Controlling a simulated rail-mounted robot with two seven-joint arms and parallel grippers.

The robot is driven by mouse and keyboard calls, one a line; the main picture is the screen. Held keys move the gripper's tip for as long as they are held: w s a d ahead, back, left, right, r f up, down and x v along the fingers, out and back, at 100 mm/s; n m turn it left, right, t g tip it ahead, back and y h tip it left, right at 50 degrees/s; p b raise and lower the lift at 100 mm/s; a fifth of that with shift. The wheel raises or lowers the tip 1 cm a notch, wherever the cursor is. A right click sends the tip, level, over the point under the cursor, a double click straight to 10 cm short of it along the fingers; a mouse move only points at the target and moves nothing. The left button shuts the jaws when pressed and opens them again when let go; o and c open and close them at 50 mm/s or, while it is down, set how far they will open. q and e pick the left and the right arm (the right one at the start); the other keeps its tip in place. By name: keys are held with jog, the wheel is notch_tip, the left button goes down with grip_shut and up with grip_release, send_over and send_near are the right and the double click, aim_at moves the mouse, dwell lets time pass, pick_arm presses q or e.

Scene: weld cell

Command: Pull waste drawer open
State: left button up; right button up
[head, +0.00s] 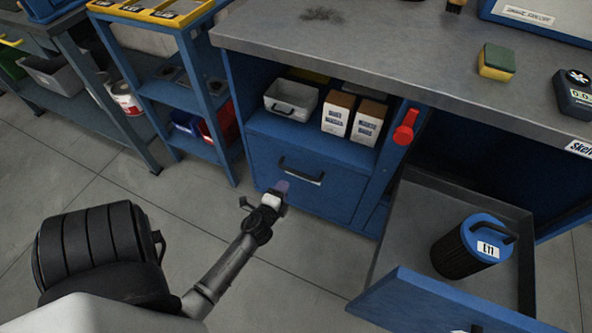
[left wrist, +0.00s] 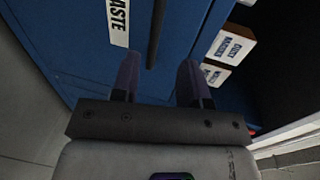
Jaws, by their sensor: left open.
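The waste drawer (head: 325,203) is a blue front low in the workbench, and it is shut. Its dark bar handle (head: 300,172) runs across the upper part of the front. In the left wrist view a white label (left wrist: 119,22) ending in "ASTE" shows beside the handle (left wrist: 156,35). My left gripper (head: 279,190) is open and empty, just in front of the drawer's left part. In the left wrist view the handle lines up between the two fingertips (left wrist: 158,70), and I see no contact. My right gripper is not in view.
Above the drawer, a shelf holds a grey bin (head: 291,99) and two labelled boxes (head: 338,113). A red handle (head: 405,127) sticks out to the right. An open drawer (head: 400,230) holding a blue-lidded canister (head: 470,248) juts out at right. Floor before the waste drawer is clear.

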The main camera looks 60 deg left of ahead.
aim_at(295, 173)
pick_arm(q)
jog(key=b+x, duration=0.1)
jog(key=x, duration=0.4)
jog(key=b+x, duration=0.1)
jog(key=x, duration=0.4)
jog(key=shift+f, duration=0.25)
jog(key=shift+w+a+f, duration=0.1)
jog(key=shift+w+a, duration=0.05)
jog(key=shift+c, duration=0.2)
grip_shut()
